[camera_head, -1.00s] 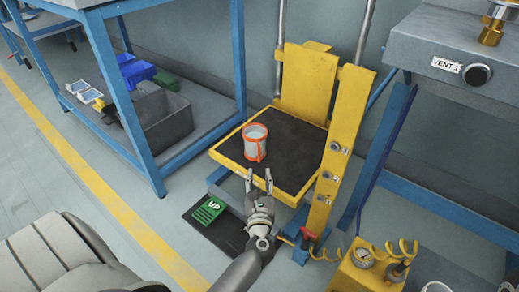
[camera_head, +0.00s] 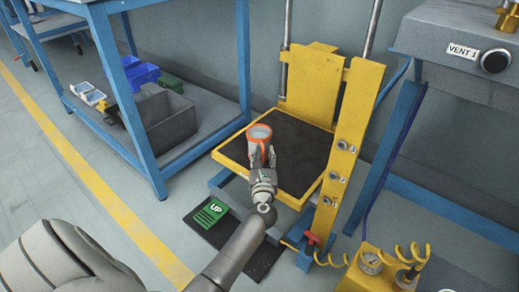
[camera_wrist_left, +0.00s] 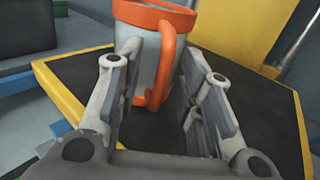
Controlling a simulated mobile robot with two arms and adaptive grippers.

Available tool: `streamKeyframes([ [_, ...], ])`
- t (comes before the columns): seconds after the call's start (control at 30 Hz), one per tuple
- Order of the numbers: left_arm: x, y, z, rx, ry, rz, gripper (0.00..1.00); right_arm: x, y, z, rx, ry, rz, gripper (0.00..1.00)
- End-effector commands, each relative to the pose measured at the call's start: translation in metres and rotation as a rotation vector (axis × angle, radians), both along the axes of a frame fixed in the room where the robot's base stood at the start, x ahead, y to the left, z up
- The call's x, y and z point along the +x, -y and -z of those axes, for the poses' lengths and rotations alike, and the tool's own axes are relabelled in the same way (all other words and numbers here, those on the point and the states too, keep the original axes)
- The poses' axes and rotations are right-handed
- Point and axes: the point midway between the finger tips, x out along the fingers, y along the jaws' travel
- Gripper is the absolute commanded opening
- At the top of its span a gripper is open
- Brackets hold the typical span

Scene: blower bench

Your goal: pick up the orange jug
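The orange jug (camera_head: 260,133) stands upright on the black top of the yellow lift platform (camera_head: 312,158). It has a pale grey body with an orange rim and handle. My left gripper (camera_head: 261,158) reaches the near side of the jug. In the left wrist view the jug (camera_wrist_left: 138,55) stands just ahead, with its orange handle (camera_wrist_left: 166,60) between the two open fingers of my left gripper (camera_wrist_left: 162,85). The fingers look apart from the handle. In the head view the gripper hides the jug's lower part. My right gripper is not in view.
The yellow lift post (camera_head: 345,150) with several round knobs rises right of the platform. A blue-framed bench (camera_head: 150,165) with a grey bin (camera_head: 168,118) stands at left. A green UP pedal (camera_head: 211,212) lies on the floor. The VENT 1 bench (camera_head: 450,80) is at right.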

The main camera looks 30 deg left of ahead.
Motion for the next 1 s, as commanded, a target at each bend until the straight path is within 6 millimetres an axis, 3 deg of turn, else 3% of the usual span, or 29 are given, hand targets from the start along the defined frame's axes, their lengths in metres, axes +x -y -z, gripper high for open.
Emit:
streamKeyframes([
  [0.07,0.0,0.0,0.0,0.0,0.0,0.0,0.34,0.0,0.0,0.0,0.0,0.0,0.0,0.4],
  [0.33,0.0,0.0,0.0,-0.001,0.001,0.0,0.01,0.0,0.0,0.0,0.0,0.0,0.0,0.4],
  [0.77,0.0,0.001,-0.001,0.0,0.001,0.0,0.0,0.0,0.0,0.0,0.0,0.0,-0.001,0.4],
  [1.0,0.0,0.001,-0.011,-0.002,0.003,0.0,0.0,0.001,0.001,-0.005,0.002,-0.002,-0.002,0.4],
])
